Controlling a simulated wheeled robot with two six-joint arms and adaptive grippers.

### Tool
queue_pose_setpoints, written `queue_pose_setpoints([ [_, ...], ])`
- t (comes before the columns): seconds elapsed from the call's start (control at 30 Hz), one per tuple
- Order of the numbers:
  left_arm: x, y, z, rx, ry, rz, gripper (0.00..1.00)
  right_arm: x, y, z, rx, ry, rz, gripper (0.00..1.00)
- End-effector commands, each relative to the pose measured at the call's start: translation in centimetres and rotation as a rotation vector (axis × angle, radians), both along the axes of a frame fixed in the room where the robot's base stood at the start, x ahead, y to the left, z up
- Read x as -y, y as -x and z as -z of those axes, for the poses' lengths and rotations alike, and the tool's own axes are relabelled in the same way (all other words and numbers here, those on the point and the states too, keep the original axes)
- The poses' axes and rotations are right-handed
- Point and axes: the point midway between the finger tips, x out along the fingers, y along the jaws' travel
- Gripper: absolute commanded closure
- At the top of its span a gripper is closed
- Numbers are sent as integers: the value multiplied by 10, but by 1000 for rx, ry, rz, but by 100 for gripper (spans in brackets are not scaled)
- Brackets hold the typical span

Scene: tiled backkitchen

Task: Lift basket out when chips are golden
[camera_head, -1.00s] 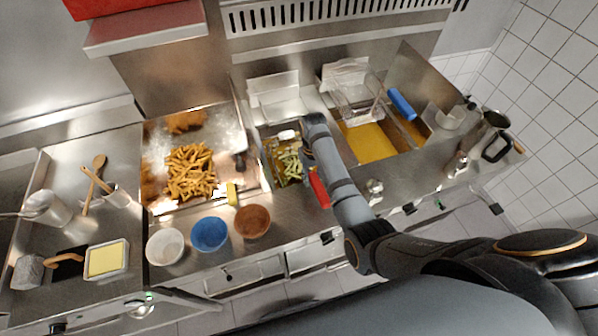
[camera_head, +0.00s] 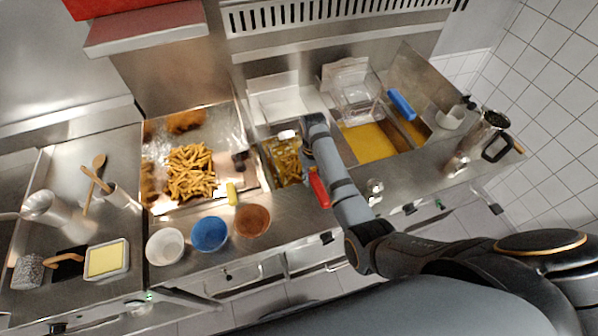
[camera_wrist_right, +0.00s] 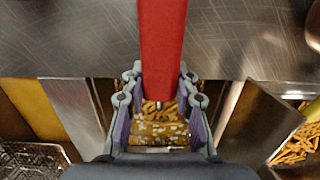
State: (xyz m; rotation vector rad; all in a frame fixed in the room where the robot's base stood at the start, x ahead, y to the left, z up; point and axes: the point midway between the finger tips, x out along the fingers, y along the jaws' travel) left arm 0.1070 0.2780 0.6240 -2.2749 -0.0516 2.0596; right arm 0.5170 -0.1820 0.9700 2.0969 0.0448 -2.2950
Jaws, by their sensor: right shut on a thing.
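The basket in the left fryer well (camera_head: 268,150) holds golden-brown chips (camera_head: 287,168), which also show in the wrist view (camera_wrist_right: 158,112). Its red handle (camera_head: 319,188) points toward the front of the counter and shows large in the wrist view (camera_wrist_right: 162,45). My right gripper (camera_wrist_right: 160,98) is shut on the red handle, with a finger on each side. In the head view my right arm covers the gripper's fingertips and part of the basket. The basket sits down in the well. My left gripper is not in view.
A second wire basket (camera_head: 360,92) stands at the back of the right fryer, above yellow oil (camera_head: 368,144). A metal tray (camera_head: 222,125) of fries lies to the left. White (camera_head: 165,246), blue (camera_head: 209,234) and brown (camera_head: 252,221) bowls stand along the front edge.

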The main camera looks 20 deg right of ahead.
Motion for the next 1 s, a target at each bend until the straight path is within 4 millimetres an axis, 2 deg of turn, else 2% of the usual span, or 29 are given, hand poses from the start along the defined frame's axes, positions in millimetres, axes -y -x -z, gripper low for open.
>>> queue_pose_setpoints([
  [0.27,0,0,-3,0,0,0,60,0,-1,-4,4,0,0,100],
  [0.43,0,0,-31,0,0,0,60,0,-1,-33,5,0,0,100],
  [0.5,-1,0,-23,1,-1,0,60,0,-2,-35,7,0,0,100],
  [0.8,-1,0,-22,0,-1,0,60,0,-2,-80,6,0,0,100],
  [1.0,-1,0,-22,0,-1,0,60,0,-1,-91,4,0,0,100],
])
